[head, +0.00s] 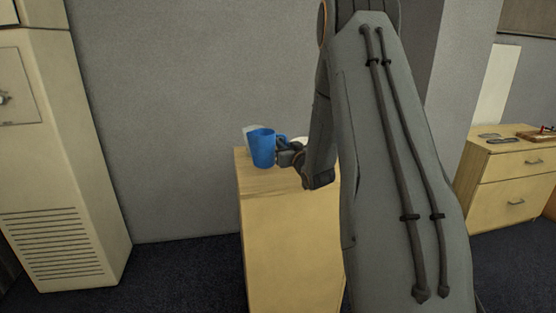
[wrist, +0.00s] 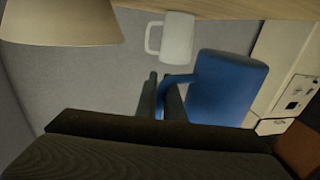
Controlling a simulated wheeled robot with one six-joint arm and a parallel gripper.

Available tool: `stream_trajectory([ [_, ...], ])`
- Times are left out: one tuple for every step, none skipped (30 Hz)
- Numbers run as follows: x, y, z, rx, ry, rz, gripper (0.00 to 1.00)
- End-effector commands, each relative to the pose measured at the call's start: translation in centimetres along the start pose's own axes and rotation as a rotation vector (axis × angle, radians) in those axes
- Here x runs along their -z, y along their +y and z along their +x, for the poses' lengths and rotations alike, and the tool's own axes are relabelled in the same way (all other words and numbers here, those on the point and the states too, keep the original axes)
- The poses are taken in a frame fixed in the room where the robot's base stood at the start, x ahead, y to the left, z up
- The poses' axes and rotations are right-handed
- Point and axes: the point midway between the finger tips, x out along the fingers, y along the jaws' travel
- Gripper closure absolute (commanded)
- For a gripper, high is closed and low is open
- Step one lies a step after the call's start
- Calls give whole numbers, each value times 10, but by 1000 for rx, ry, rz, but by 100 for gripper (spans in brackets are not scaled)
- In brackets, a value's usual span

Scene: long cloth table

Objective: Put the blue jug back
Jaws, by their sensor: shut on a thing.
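The blue jug (head: 262,148) is at the top of a light wooden cabinet (head: 285,245), near its left edge in the head view. My gripper (head: 283,150) reaches it from the right and is shut on its handle. In the wrist view the blue jug (wrist: 225,88) fills the right of centre, and the fingers of my gripper (wrist: 161,98) close around its handle. The picture there is turned, so I cannot tell for sure whether the jug touches the cabinet top.
A white mug (wrist: 177,38) stands close behind the jug. A pale lampshade-like object (wrist: 62,20) shows at the wrist view's upper left. A tall cream cabinet (head: 70,150) stands at left. A drawer unit (head: 515,180) with small items stands at right.

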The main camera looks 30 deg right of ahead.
Motion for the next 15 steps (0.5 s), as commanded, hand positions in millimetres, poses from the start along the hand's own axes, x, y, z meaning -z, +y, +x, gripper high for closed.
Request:
stream_trajectory([
  [-5,0,0,0,0,1,100],
  [-7,0,0,0,0,1,100],
  [-9,0,0,0,0,1,100],
  [-10,0,0,0,0,1,100],
  [-12,0,0,0,0,1,100],
  [-16,0,0,0,-1,1,100],
  [-19,0,0,0,-1,2,100],
  [-23,0,0,0,-1,2,100],
  [-29,0,-1,0,-3,2,100],
  [-32,0,0,1,-2,1,100],
  [-36,0,0,1,-1,1,100],
  [-41,0,0,1,-1,1,100],
  [-44,0,0,1,0,0,100],
  [-47,0,0,1,-1,1,100],
  [-50,0,0,1,-1,1,100],
])
